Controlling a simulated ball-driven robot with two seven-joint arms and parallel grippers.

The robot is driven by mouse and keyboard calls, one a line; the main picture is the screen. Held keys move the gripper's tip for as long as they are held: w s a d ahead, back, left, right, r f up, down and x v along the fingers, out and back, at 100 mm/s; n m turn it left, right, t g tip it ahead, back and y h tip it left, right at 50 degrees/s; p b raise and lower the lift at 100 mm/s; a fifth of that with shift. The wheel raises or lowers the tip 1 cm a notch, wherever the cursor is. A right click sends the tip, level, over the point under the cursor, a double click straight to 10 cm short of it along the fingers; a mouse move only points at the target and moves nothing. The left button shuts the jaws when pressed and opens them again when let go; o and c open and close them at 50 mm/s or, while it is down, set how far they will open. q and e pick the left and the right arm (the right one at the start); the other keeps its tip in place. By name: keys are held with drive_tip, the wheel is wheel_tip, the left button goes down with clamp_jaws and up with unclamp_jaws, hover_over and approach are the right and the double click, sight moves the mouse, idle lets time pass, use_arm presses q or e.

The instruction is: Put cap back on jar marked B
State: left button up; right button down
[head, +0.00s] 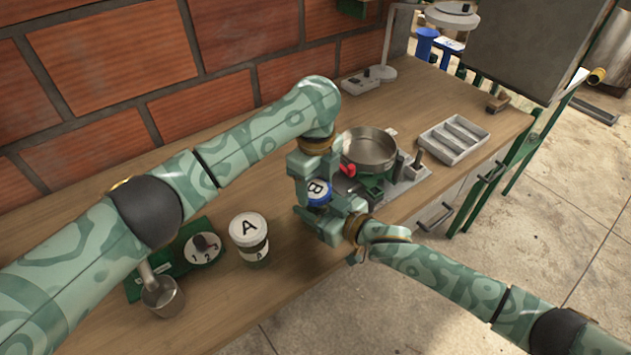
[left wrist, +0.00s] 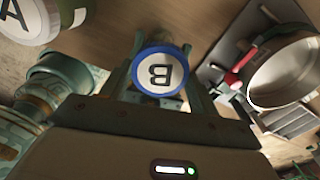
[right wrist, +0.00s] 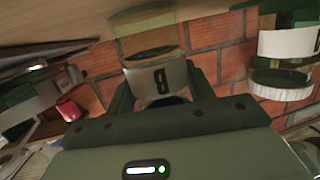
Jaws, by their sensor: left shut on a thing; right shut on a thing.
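The blue-rimmed cap with a white top and a B (head: 318,192) is between the fingers of my left gripper (head: 316,198), which is shut on it. The cap's top faces the camera in the left wrist view (left wrist: 160,72). The jar marked B (right wrist: 158,82) is between the fingers of my right gripper (right wrist: 160,92), which is shut on it; that view is upside down. A dark blue rim shows at the jar's mouth end, so the cap is at the mouth. I cannot tell if it is seated. In the head view the grippers hide most of this jar.
A jar marked A (head: 249,243) with a white cap stands on the wooden table left of my grippers. A green device with a dial (head: 203,248) and a metal cup (head: 162,296) are further left. A steel pan (head: 369,148) and a grey tray (head: 453,138) are to the right.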

use_arm(q)
drive_tip(key=m, duration=0.6)
drive_tip(key=shift+a, duration=0.1)
drive_tip(key=m, duration=0.6)
drive_tip(key=shift+m, duration=0.4)
drive_tip(key=m, duration=1.3)
drive_tip(key=shift+w+m, duration=0.1)
drive_tip(key=shift+m, duration=0.2)
drive_tip(key=o, duration=0.9)
drive_tip(key=shift+r, duration=2.25)
